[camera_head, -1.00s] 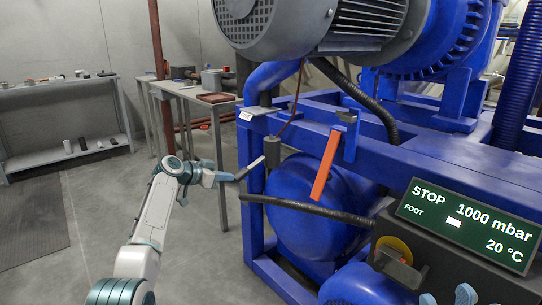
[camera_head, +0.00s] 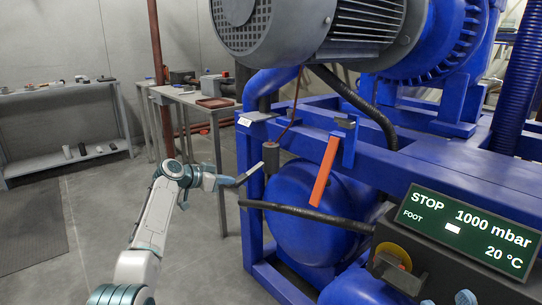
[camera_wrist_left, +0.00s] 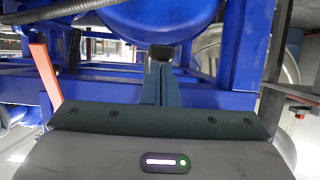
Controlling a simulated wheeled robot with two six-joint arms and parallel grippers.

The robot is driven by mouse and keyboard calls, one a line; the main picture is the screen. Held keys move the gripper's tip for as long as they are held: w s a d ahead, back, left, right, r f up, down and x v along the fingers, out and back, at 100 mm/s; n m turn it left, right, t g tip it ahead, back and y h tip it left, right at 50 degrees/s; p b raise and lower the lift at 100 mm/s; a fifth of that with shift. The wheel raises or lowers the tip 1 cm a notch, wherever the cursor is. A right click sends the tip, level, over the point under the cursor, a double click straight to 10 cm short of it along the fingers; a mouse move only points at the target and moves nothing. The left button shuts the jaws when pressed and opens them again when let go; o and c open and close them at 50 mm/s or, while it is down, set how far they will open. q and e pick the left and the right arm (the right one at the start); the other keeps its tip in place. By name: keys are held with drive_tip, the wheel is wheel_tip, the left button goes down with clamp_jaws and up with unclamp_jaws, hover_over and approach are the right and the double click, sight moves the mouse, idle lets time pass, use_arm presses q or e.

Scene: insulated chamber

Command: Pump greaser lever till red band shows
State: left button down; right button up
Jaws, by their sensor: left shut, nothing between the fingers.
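An orange-red bar (camera_head: 324,170) hangs slanted from a blue bracket (camera_head: 349,148) on the machine frame; it may be the greaser lever. It also shows at the left of the left wrist view (camera_wrist_left: 45,72). A small grey cylinder (camera_head: 271,156) with a thin reddish line running up from it stands left of the bar; I cannot tell which part is the greaser. I make out no separate red band. My left gripper (camera_head: 258,168) is shut and empty, its tip beside the cylinder in the picture; contact cannot be told. Its closed fingers show in the left wrist view (camera_wrist_left: 160,54).
A black hose (camera_head: 305,211) crosses below the gripper, before a blue tank (camera_head: 296,240). A display (camera_head: 470,229) reads STOP, 1000 mbar and 20 °C. A grey motor (camera_head: 310,28) overhangs the frame.

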use_arm(q)
drive_tip(key=shift+s+a+r+p, duration=0.1)
drive_tip(key=shift+a+r+p, duration=0.1)
drive_tip(key=shift+r+p, duration=0.35)
drive_tip(key=shift+s+a+r+p, duration=0.1)
drive_tip(key=shift+a+r+p, duration=0.2)
drive_tip(key=shift+r, duration=0.4)
drive_tip(key=shift+s+a+r+p, duration=0.1)
drive_tip(key=shift+r+p, duration=0.4)
drive_tip(key=shift+r, duration=0.15)
wheel_tip(320, 180, up, 7)
drive_tip(key=a+p, duration=0.1)
drive_tip(key=p, duration=0.3)
drive_tip(key=shift+s+p, duration=0.4)
drive_tip(key=shift+f, duration=0.2)
